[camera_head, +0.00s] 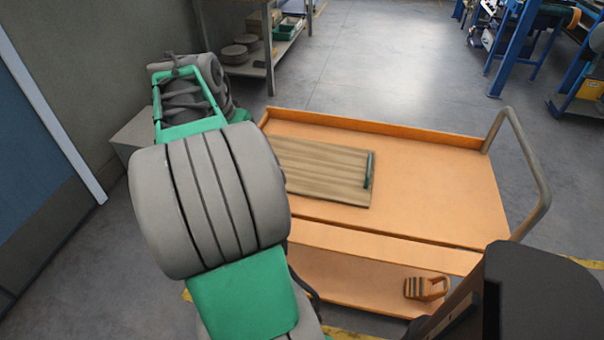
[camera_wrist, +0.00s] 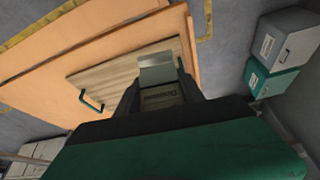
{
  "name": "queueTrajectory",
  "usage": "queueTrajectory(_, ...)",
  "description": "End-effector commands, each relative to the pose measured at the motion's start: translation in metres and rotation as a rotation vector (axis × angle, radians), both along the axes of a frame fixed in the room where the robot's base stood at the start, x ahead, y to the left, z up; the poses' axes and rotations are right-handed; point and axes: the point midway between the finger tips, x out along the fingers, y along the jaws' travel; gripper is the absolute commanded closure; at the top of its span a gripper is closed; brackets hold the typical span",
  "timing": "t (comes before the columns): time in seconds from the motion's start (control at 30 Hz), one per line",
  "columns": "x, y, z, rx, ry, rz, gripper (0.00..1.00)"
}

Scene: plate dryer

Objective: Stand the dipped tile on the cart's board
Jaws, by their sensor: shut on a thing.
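My gripper (camera_wrist: 158,88) shows in the wrist view with its dark fingers on either side of the tile (camera_wrist: 158,72). It is shut on the tile. The tile's far part is plain pale grey, and its nearer part is brownish with lettering too small to read. The wooden board (camera_head: 322,172) lies on the top of the orange cart (camera_head: 435,190), with a dark green handle (camera_head: 368,170) at its right end. In the wrist view the board (camera_wrist: 115,78) lies behind the tile; I cannot tell whether they touch. My arm hides the gripper and tile in the head view.
The cart has a raised rim and a grey push handle (camera_head: 525,165) at right. An orange-brown block (camera_head: 425,288) sits on its lower shelf. A shelf unit (camera_head: 250,55) stands behind at left. Grey and green boxes (camera_wrist: 272,78) show in the wrist view. The cart top's right side is bare.

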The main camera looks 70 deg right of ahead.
Motion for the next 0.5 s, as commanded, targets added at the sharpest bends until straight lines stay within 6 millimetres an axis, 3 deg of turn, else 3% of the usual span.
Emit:
queueTrajectory(0.1,-0.039,-0.031,-0.013,-0.006,-0.003,-0.172,0.99)
queueTrajectory(0.2,-0.058,-0.043,-0.016,-0.009,-0.004,-0.255,0.99)
queueTrajectory(0.37,-0.064,-0.064,-0.024,-0.008,-0.001,-0.289,0.99)
queueTrajectory(0.5,-0.059,-0.102,-0.041,-0.007,-0.001,-0.287,0.99)
